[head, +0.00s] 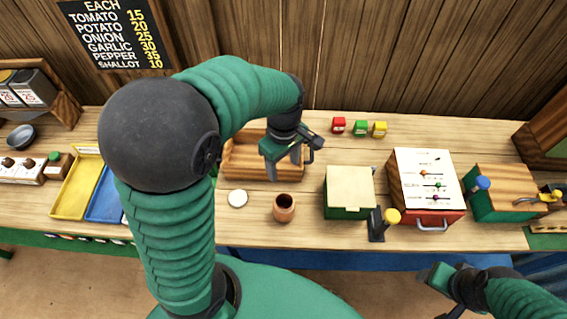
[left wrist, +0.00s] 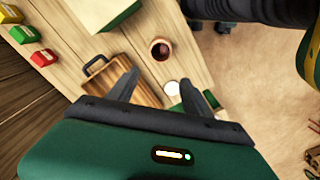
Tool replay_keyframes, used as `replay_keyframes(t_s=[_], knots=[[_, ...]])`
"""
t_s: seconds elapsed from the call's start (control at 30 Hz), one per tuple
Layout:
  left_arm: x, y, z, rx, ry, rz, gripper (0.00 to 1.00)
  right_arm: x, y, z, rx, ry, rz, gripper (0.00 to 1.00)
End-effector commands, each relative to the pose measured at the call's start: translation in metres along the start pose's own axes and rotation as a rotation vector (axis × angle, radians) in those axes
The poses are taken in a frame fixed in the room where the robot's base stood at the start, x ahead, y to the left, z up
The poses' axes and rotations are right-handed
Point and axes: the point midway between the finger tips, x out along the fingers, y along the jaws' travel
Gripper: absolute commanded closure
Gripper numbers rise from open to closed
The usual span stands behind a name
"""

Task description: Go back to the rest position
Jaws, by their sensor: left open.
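My left gripper (head: 284,172) is open and empty, above the wooden tray (head: 240,165) on the counter in the head view. My left arm rises in the foreground and bends over toward the counter, hiding part of the counter and wall. My right gripper (head: 437,290) is at the lower right, in front of the counter and away from its objects. Whether its fingers are apart is too small to tell.
Near the left gripper stand a brown cup (head: 284,208), a white disc (head: 238,198) and a green box with cream top (head: 349,188). Red, green and yellow blocks (head: 361,128) sit behind. A red-based panel box (head: 426,187) stands right. Yellow (head: 72,194) and blue trays lie left.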

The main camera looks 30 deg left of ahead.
Motion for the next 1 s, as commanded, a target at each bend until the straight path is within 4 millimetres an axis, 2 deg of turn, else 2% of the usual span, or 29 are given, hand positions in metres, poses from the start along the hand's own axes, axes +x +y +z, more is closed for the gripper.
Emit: replay_keyframes(t_s=[0.57, 0.67, 0.83, 0.9, 1.0], knots=[[0.002, -0.001, 0.001, 0.025, 0.001, 0.003, 0.42, 0.002, 0.000, 0.001, 0.000, 0.000, 0.000, 0.42], [0.024, -0.005, 0.011, 0.212, 0.012, 0.032, 0.42, 0.016, 0.000, 0.004, 0.000, 0.000, 0.000, 0.42], [0.079, -0.021, 0.040, 0.837, 0.093, 0.118, 0.42, 0.046, 0.000, 0.011, 0.000, 0.000, 0.000, 0.42], [0.093, -0.027, 0.050, 1.062, 0.138, 0.141, 0.42, 0.053, 0.000, 0.013, 0.000, 0.000, 0.000, 0.42], [0.103, -0.032, 0.058, 1.268, 0.185, 0.156, 0.42, 0.058, 0.000, 0.014, 0.000, 0.000, 0.000, 0.42]])
